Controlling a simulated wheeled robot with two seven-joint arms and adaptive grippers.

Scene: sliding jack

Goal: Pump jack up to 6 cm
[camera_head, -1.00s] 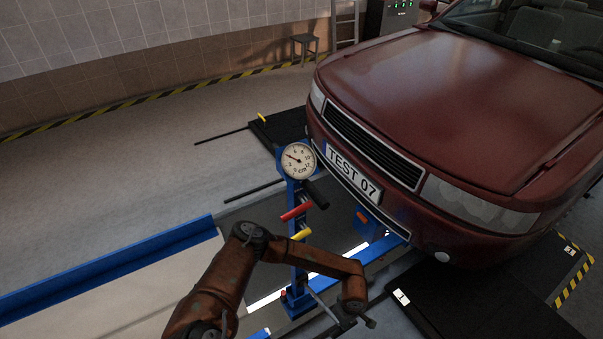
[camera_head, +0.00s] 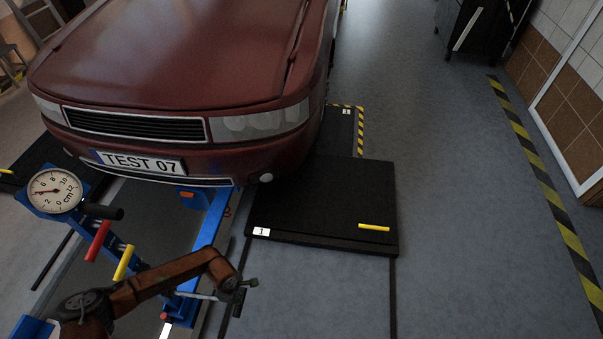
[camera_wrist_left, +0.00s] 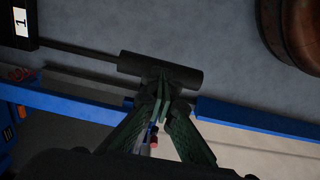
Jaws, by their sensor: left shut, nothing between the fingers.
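The blue jack post (camera_head: 120,250) stands tilted in the head view, in front of the red car. Its round gauge (camera_head: 55,191) has a red needle pointing left, roughly between 2 and 4; the exact reading is hard to tell. A black grip (camera_head: 102,212), a red grip (camera_head: 98,240) and a yellow grip (camera_head: 124,262) stick out below it. My left gripper (camera_head: 243,290) is right of the jack's foot. In the left wrist view its fingers (camera_wrist_left: 162,95) are together and empty, overlapping a dark cylinder (camera_wrist_left: 162,71); contact cannot be told. My right gripper is out of view.
The car (camera_head: 180,60) stands at the back left. A black platform (camera_head: 325,200) with a yellow bar (camera_head: 374,227) lies right of the jack. A blue rail (camera_wrist_left: 260,117) crosses the left wrist view.

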